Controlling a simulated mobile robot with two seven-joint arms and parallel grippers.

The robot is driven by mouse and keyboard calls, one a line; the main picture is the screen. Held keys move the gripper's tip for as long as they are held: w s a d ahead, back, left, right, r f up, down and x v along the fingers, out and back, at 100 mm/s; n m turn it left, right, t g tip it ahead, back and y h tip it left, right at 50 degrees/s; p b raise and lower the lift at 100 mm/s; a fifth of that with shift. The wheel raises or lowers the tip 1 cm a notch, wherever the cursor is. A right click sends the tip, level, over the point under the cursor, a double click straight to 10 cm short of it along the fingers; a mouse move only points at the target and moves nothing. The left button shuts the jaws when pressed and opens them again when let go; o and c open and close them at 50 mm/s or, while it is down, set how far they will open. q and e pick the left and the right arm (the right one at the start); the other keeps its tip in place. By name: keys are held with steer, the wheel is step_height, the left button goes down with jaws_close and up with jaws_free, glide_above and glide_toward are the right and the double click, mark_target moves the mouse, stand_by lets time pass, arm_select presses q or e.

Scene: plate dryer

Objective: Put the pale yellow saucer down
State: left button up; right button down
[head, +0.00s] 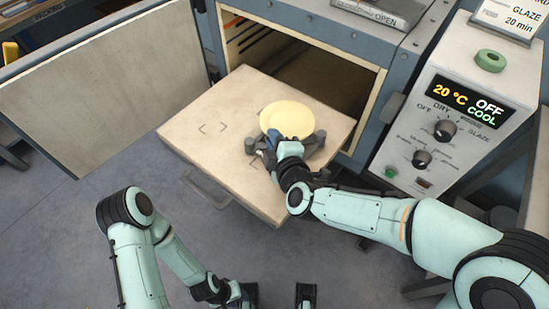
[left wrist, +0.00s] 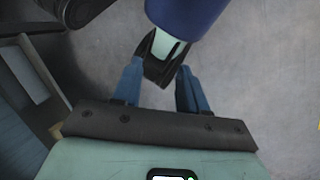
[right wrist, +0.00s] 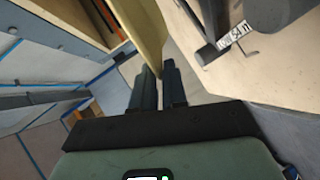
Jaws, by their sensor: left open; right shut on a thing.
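The pale yellow saucer (head: 287,118) is over the right part of the pulled-out shelf (head: 235,150) of the dryer. It also shows in the right wrist view (right wrist: 138,28), seen nearly edge-on. My right gripper (head: 268,150) is shut on its near rim; its fingertips show in the right wrist view (right wrist: 158,78). A dark grey holder (head: 316,139) shows beside and below the saucer. I cannot tell whether the saucer touches the holder or the shelf. My left gripper (head: 278,297) is open and empty, low over the floor, also in the left wrist view (left wrist: 160,90).
The dryer door (head: 100,90) stands open at the left. The dryer opening (head: 300,65) is behind the shelf. A control panel (head: 445,120) stands at the right, with a green ring (head: 490,60) on top. The shelf's left part is bare except for corner marks (head: 212,128).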

step_height(320, 180, down, 6)
steer(key=shift+f+b, duration=0.1)
steer(key=shift+b, duration=1.1)
steer(key=c, duration=1.1)
jaws_free()
steer(key=shift+c, duration=0.2)
arm_select(q)
steer(key=shift+w+f, duration=0.25)
steer(key=shift+f, duration=0.25)
steer(key=shift+w+f, duration=0.2)
steer(key=shift+f, duration=0.3)
arm_select(e)
steer(key=p+v, duration=0.1)
steer(key=v, duration=0.8)
steer(key=shift+p, duration=0.4)
steer(key=shift+s+d+b, duration=0.3)
steer(key=shift+s+b, duration=0.4)
steer(key=shift+b, duration=0.35)
steer(key=shift+s+d+r+b, duration=0.1)
steer(key=shift+s+r+b, duration=0.25)
steer(key=shift+s+b, duration=0.15)
arm_select(q)
steer(key=shift+w+a+f+t, duration=0.25)
steer(key=shift+w+f+t, duration=0.25)
steer(key=shift+w+f, duration=0.35)
arm_select(e)
steer(key=shift+s+r, duration=0.1)
steer(key=shift+s, duration=0.05)
arm_select(q)
steer(key=shift+s, duration=0.1)
